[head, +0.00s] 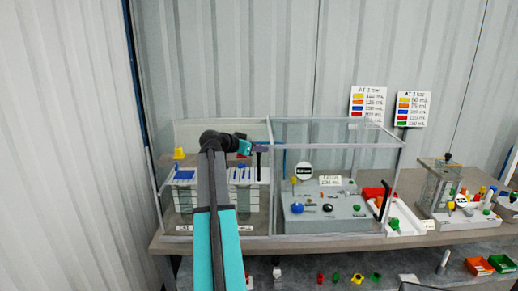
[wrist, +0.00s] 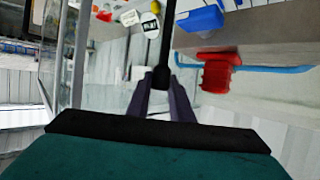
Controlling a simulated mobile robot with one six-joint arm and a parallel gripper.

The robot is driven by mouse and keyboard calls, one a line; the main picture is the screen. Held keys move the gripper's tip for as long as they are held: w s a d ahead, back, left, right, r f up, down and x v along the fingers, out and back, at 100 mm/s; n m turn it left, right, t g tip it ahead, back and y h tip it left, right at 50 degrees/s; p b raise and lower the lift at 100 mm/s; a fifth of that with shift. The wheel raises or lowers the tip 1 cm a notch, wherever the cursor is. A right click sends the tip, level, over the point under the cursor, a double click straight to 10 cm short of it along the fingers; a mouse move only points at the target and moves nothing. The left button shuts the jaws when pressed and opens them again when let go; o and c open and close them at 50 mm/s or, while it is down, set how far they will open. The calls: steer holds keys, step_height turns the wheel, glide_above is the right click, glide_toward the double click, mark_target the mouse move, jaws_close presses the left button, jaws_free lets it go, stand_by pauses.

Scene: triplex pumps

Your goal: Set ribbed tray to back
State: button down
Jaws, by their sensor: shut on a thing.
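A white ribbed tray (head: 243,199) sits in the left bay of the clear-walled case, partly hidden behind my arm. Its face shows upright ribs. My gripper (head: 261,148) is over the tray's right part, with its dark purple fingers shut on a thin black upright rod (head: 258,166). In the wrist view the fingers (wrist: 163,88) close on the same black rod (wrist: 168,40). I cannot tell how the rod's lower end joins the tray.
Clear panels and grey frame edges (head: 271,190) surround the bay. A yellow piece (head: 179,154) and a blue piece (head: 184,174) are at left. A grey control box (head: 325,212) with knobs stands in the right bay. A red block (wrist: 217,75) shows in the wrist view.

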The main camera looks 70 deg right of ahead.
steer(key=w+d+b, duration=0.4)
steer(key=d+b, duration=0.3)
steer(key=d, duration=0.3)
steer(key=shift+w+d+r, duration=0.2)
steer(key=shift+w+d, duration=0.05)
steer(key=shift+d, duration=0.05)
stand_by(0.4)
steer(key=c, duration=1.7)
jaws_free()
steer(key=shift+d, duration=0.1)
steer(key=shift+o, duration=0.7)
steer(key=shift+d+f, duration=0.1)
